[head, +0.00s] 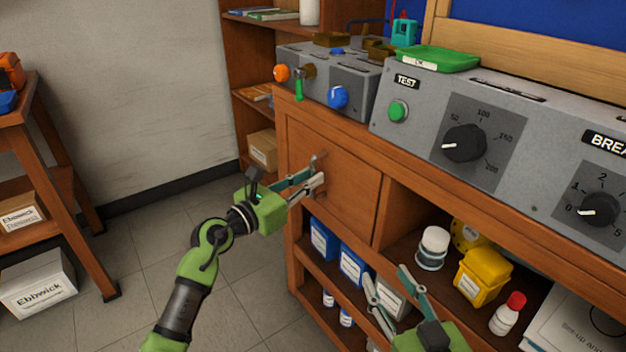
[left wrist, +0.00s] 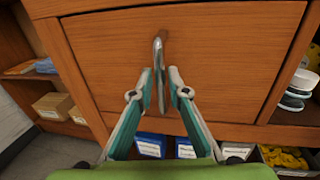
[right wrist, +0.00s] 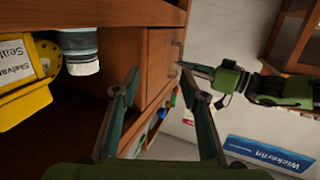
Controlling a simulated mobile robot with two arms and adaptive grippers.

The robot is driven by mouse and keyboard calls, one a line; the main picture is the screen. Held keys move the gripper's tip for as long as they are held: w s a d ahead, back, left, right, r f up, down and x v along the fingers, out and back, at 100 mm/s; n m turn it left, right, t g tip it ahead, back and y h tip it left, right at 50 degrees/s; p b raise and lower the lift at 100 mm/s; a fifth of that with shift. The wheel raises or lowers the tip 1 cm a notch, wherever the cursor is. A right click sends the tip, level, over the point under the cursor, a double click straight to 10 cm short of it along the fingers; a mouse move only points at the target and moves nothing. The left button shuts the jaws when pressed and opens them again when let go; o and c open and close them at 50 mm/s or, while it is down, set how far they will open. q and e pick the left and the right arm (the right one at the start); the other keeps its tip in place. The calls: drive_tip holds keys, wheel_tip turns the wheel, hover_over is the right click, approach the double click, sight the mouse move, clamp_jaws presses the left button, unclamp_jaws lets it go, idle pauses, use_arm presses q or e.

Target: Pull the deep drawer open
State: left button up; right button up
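The deep drawer (head: 335,180) is a wooden front at the left end of the bench, closed flush in its frame. It fills much of the left wrist view (left wrist: 190,60). Its metal bar handle (left wrist: 159,75) stands out from the front. My left gripper (head: 320,168) is at the handle, with a fingertip on each side of it; the fingers look apart, not clamped. The left wrist view shows the same fingers (left wrist: 160,70). My right gripper (head: 385,278) is open and empty in front of the lower shelves; its spread fingers show in the right wrist view (right wrist: 165,85).
Right of the drawer, an open shelf holds a white jar (head: 432,248), a yellow container (head: 481,277) and a red-capped bottle (head: 508,314). Blue boxes (head: 322,238) stand on the shelf below the drawer. The floor (head: 170,235) left of the bench is clear.

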use_arm(q)
drive_tip(key=shift+x, duration=0.8)
use_arm(e)
drive_tip(key=shift+w+a+r+t, duration=0.1)
drive_tip(key=shift+r+t, duration=0.15)
drive_tip(key=shift+r, duration=0.3)
drive_tip(key=shift+w+a+r+t, duration=0.1)
drive_tip(key=shift+r+t, duration=0.15)
drive_tip(key=shift+r, duration=0.3)
drive_tip(key=shift+s, duration=0.1)
use_arm(q)
clamp_jaws()
